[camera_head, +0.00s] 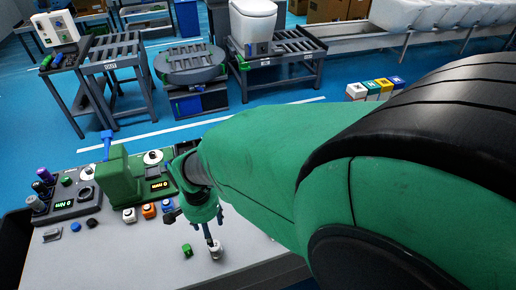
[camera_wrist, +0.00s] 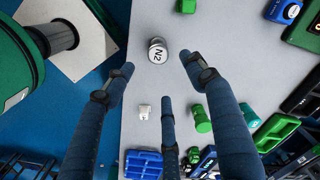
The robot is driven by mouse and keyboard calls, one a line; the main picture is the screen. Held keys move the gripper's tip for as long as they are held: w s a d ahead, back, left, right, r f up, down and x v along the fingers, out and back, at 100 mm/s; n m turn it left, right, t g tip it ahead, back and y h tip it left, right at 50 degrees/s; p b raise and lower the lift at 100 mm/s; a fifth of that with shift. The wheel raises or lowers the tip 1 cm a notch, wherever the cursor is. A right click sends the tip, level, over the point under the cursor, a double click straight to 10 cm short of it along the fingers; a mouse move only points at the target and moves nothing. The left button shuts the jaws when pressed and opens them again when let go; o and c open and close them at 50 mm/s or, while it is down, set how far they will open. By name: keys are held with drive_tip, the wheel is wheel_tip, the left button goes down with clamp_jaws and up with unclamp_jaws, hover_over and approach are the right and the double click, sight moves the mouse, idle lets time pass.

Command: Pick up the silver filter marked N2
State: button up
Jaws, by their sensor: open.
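The silver filter marked N2 (camera_wrist: 157,50) is a short cylinder on the grey tabletop. Its label faces the wrist camera. In the wrist view it lies just beyond and between the fingertips of my gripper (camera_wrist: 157,72). The fingers are spread and hold nothing. In the head view a small silver-white cylinder (camera_head: 216,252), which looks like the same filter, stands near the front of the table. My gripper (camera_head: 208,232) points down just above it. Whether a finger touches it cannot be told there.
A small green block (camera_head: 187,250) lies left of the cylinder. A green fixture (camera_head: 120,178) with dials and several coloured buttons stands behind. In the wrist view a small white piece (camera_wrist: 144,112) and a green cylinder (camera_wrist: 201,118) lie around the fingers.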

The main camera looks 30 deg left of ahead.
sight(215, 247)
drive_tip(key=shift+f, duration=0.1)
wheel_tip(215, 247, down, 8)
drive_tip(key=shift+f+b, duration=0.2)
drive_tip(key=shift+b, duration=0.7)
drive_tip(key=shift+s+d+f+b, duration=0.1)
drive_tip(key=shift+f+b, duration=0.3)
drive_tip(key=shift+f, duration=0.9)
drive_tip(key=shift+d+f+b, duration=0.1)
drive_tip(key=shift+f+b, duration=0.3)
drive_tip(key=shift+f, duration=0.9)
drive_tip(key=shift+c, duration=0.5)
drive_tip(key=c, duration=1.2)
